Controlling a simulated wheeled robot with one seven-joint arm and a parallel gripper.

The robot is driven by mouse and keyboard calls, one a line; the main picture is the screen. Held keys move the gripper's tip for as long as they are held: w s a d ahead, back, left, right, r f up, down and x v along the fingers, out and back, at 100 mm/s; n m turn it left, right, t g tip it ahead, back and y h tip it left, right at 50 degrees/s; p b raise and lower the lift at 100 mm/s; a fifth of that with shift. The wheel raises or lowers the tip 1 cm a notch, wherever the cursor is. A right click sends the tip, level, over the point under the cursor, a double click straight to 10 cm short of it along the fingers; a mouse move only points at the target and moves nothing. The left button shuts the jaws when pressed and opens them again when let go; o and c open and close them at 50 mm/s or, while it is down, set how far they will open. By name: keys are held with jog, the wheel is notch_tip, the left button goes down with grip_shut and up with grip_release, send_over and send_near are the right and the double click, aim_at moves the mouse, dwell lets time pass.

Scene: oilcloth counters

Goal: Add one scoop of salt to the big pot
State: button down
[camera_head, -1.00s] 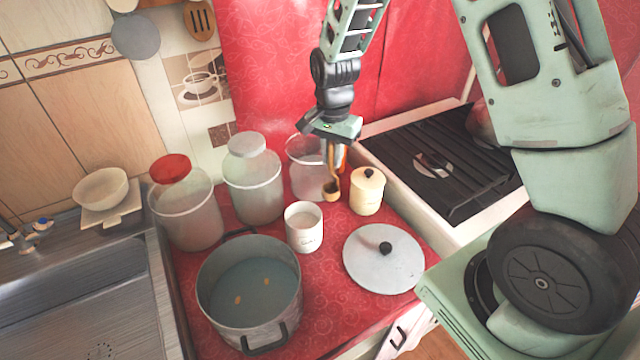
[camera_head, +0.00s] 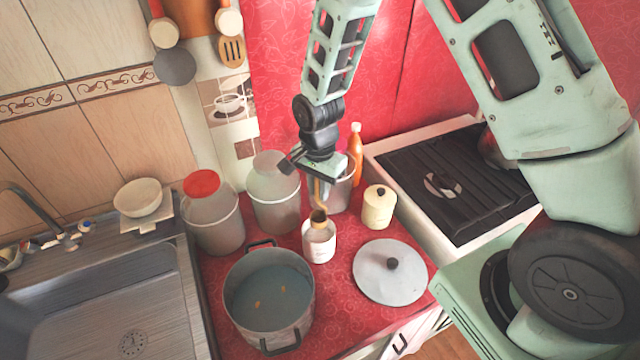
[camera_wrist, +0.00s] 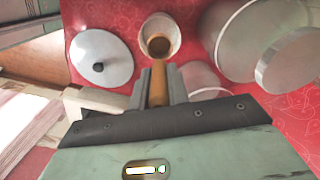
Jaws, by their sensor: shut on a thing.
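My gripper (camera_head: 320,182) is shut on the handle of a wooden scoop (camera_head: 318,217), which points down. The scoop's bowl is at the mouth of a small white salt jar (camera_head: 319,246) with lettering on its front. In the wrist view the scoop's bowl (camera_wrist: 158,46) overlaps the jar's opening (camera_wrist: 165,22); I cannot tell how deep it sits or whether it holds salt. The big grey pot (camera_head: 268,308) stands open in front and left of the jar, with bluish liquid and orange bits inside.
The pot lid (camera_head: 390,272) lies flat right of the pot. A cream lidded canister (camera_head: 378,209) stands behind it. Large clear jars (camera_head: 213,228) stand behind the pot, and an orange bottle (camera_head: 355,150) at the back. A stove (camera_head: 455,185) is right, a sink (camera_head: 110,290) left.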

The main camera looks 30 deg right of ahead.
aim_at(319, 214)
jog(key=shift+f+b, duration=3.3)
jog(key=shift+f, duration=1.6)
jog(key=shift+r, duration=0.1)
notch_tip(319, 214, up, 10)
jog(key=p, duration=0.7)
jog(key=shift+p, duration=0.3)
